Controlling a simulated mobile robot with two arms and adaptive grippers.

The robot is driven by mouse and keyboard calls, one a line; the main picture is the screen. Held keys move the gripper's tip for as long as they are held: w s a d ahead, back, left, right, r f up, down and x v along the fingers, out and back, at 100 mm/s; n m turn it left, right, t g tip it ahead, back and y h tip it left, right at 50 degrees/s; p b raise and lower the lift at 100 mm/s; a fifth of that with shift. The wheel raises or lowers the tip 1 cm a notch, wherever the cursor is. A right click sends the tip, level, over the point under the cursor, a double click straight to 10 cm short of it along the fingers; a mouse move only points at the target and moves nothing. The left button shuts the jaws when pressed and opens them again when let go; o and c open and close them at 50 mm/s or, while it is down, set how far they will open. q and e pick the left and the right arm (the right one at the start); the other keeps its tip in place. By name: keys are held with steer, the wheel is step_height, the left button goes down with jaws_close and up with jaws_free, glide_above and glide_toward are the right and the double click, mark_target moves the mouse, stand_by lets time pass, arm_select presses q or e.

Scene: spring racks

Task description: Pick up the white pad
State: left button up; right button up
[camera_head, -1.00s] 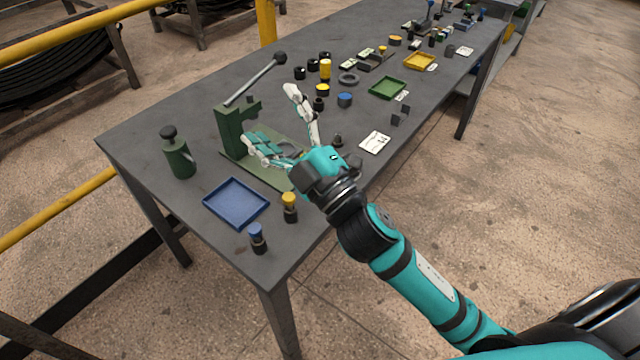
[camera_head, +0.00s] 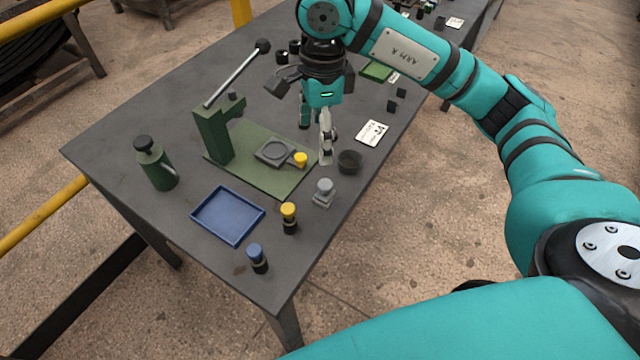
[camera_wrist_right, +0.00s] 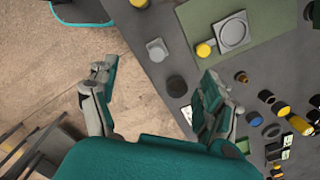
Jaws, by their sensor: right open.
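The likeliest white pad is a pale grey-white piece (camera_head: 324,192) with a round top on a small block, on the table near its right edge. In the wrist view it (camera_wrist_right: 157,50) lies beyond the gap between my fingers. My right gripper (camera_head: 315,142) is open and empty, pointing down over the table behind the pale piece. Its spread fingers (camera_wrist_right: 158,76) also show in the wrist view. A dark round cup (camera_head: 349,163) stands between the gripper and the table edge. My left gripper is not in view.
A green press (camera_head: 213,135) with a long lever and a grey ring holder (camera_head: 276,152) stand left of the gripper. A blue tray (camera_head: 228,214), yellow-topped piece (camera_head: 288,217), blue-topped piece (camera_head: 256,258) and green bottle (camera_head: 155,165) are nearer. A white card (camera_head: 373,132) lies right.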

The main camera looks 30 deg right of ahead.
mark_target(325, 184)
steer(key=shift+h, duration=0.3)
steer(key=f, duration=0.7)
steer(key=d+f+p, duration=0.1)
steer(key=f, duration=0.3)
steer(key=shift+f, duration=0.25)
steer(key=f, duration=0.1)
steer(key=f+p, duration=0.1)
steer(key=f, duration=0.2)
steer(key=shift+s+f, duration=0.3)
steer(key=shift+f, duration=0.45)
steer(key=c, duration=1.3)
steer(key=shift+o, duration=0.2)
steer(key=shift+r, duration=0.15)
